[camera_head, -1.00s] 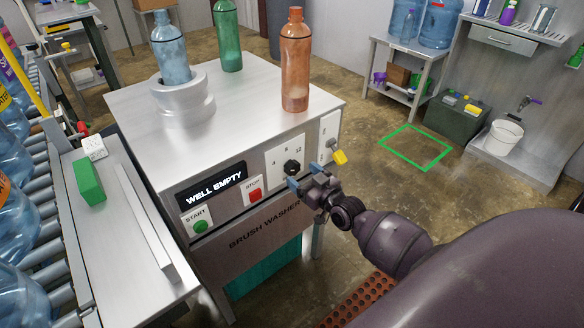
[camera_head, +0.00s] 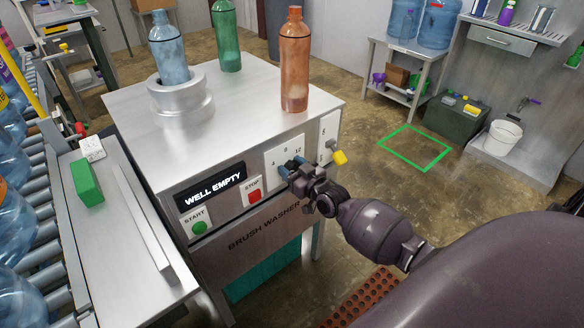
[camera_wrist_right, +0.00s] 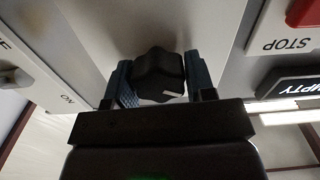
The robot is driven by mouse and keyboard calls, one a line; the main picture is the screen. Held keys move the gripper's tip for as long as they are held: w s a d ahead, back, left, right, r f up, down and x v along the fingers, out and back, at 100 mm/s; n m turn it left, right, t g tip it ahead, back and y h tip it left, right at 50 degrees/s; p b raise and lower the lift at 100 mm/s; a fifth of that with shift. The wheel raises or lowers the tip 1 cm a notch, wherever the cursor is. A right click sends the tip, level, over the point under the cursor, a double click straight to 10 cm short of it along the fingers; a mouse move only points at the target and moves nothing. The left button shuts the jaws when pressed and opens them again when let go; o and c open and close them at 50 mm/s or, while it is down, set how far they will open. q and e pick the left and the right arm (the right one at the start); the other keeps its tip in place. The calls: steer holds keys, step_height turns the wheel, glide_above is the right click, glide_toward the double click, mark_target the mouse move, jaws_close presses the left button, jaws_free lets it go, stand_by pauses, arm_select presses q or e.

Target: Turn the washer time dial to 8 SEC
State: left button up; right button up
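The brush washer's time dial is a black lobed knob (camera_wrist_right: 160,75) on a white plate (camera_head: 271,164) marked 4, 8 and 12 on the front panel. In the wrist view a pale pointer mark shows on the knob's lower right; no dial numbers show there. My right gripper (camera_head: 292,167) is at the dial, its blue fingers on either side of the knob. In the head view the gripper mostly hides the knob. My left gripper is not in view.
Left of the dial are the red STOP button (camera_head: 254,195), the green START button (camera_head: 199,227) and a display (camera_head: 211,186) reading WELL EMPTY. Bottles, including an orange one (camera_head: 294,65), stand on top.

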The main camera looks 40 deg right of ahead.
steer(key=shift+c, duration=1.3)
steer(key=m, duration=0.4)
steer(key=shift+d+m, duration=0.1)
steer(key=shift+m, duration=0.3)
steer(key=m, duration=0.3)
steer(key=shift+f+m, duration=0.1)
steer(key=shift+m, duration=0.2)
steer(key=shift+d+m+b, duration=0.1)
steer(key=shift+m+b, duration=0.25)
steer(key=shift+m, duration=1.25)
steer(key=o, duration=0.9)
